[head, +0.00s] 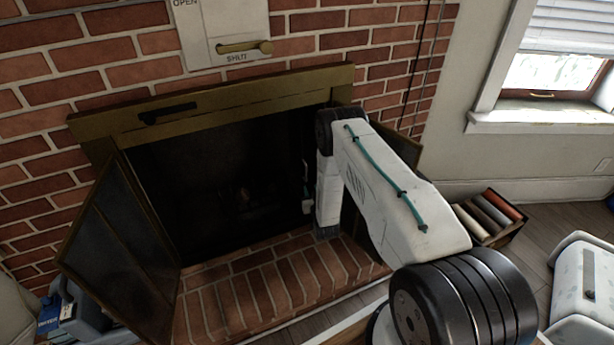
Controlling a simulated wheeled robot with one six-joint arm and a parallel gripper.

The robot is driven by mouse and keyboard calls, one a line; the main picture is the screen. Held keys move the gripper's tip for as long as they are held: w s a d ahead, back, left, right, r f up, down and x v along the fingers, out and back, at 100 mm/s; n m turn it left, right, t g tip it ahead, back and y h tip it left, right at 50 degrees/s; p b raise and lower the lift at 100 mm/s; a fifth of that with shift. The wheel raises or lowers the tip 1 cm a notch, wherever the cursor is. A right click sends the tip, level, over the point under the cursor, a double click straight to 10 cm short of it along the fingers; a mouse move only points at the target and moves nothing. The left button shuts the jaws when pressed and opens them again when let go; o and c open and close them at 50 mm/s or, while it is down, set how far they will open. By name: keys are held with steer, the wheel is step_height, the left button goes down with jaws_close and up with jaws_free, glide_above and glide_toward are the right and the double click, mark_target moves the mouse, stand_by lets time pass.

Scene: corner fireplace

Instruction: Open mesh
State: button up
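The fireplace opening (215,185) is dark inside, and I cannot make out a mesh in it. Its brass frame (230,103) has a black handle or slider (167,113) on its upper left. The left framed door panel (118,235) stands swung outward. A strip of the right panel (408,150) shows behind my arm, also swung out. My arm reaches to the right side of the opening. My gripper (306,190) is at the opening's right edge, mostly hidden by my wrist and dark against the interior. Its fingers are too unclear to tell open from shut.
A brick hearth (265,285) lies in front of the opening. A plate with a brass lever (245,47), marked OPEN and SHUT, is on the wall above. A wooden box of rolls (490,217) stands at right. A blue-grey container (85,310) sits at lower left.

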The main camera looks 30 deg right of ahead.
mark_target(306, 173)
steer(key=shift+t, duration=0.4)
steer(key=x, duration=0.2)
steer(key=r+x, duration=0.1)
steer(key=x, duration=0.5)
steer(key=shift+s+r, duration=0.1)
steer(key=shift+r, duration=0.2)
jaws_close()
